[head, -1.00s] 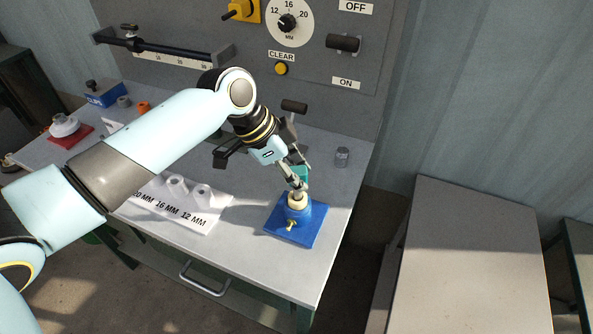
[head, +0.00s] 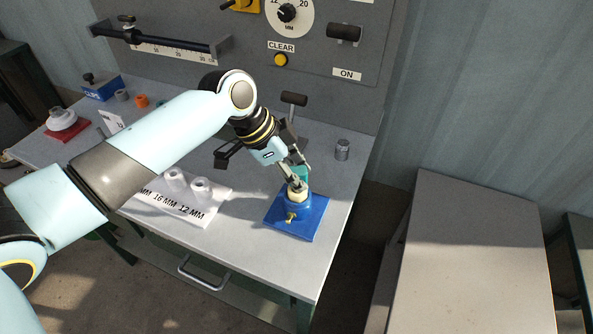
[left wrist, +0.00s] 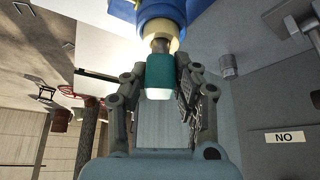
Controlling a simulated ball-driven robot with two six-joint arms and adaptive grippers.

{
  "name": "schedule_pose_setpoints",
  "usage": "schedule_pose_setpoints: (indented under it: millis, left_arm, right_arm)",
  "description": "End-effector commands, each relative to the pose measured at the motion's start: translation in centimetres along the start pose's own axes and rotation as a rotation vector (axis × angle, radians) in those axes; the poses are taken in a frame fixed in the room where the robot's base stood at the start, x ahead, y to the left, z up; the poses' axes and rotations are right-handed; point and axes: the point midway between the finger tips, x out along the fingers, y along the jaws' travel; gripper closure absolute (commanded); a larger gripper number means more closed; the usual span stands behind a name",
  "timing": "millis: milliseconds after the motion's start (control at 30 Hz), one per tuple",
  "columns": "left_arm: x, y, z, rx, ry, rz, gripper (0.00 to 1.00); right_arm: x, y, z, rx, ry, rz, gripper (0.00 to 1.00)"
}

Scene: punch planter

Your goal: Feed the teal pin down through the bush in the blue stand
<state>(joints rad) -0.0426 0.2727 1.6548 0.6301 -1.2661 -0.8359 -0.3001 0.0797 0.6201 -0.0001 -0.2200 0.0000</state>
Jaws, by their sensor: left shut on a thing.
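The blue stand (head: 311,219) sits near the right front of the bench, with a brass thumbscrew (head: 291,217) on its front. The cream bush (head: 297,194) is seated in its top. My left gripper (head: 299,181) is shut on the teal pin (head: 301,172), right above the bush. In the left wrist view the teal grip of the pin (left wrist: 160,72) lies between the fingers, and its metal shank (left wrist: 160,46) meets the opening of the bush (left wrist: 161,31). How deep the shank sits is hidden. My right gripper is not in view.
A white labelled rack (head: 190,203) with pale bushes stands left of the stand. A small grey cylinder (head: 342,149) stands behind it to the right. A lever (head: 293,101) and control panel rise at the back. The bench's right edge is close to the stand.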

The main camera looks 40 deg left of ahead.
Motion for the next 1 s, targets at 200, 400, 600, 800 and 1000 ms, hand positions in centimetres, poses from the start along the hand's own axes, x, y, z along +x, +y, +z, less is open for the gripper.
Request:
schedule_pose_setpoints:
  millis: [200, 400, 600, 800, 1000]
  left_arm:
    - [0.6, 0.0, 0.3, 0.000, 0.000, 0.000, 1.00]
    - [1.0, 0.0, 0.5, 0.000, 0.000, 0.000, 1.00]
    - [1.3, 0.0, 0.7, 0.001, 0.001, 0.000, 0.70]
    - [1.3, 0.0, 0.7, 0.000, 0.000, 0.000, 0.46]
    - [1.3, 0.0, 0.7, 0.000, -0.001, 0.000, 0.46]
  right_arm:
    - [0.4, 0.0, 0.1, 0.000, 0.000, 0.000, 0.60]
    - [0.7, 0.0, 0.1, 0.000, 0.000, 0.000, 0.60]
    - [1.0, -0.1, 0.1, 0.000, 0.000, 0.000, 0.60]
    - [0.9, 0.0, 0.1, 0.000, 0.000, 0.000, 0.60]
    - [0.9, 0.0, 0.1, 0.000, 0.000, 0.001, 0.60]
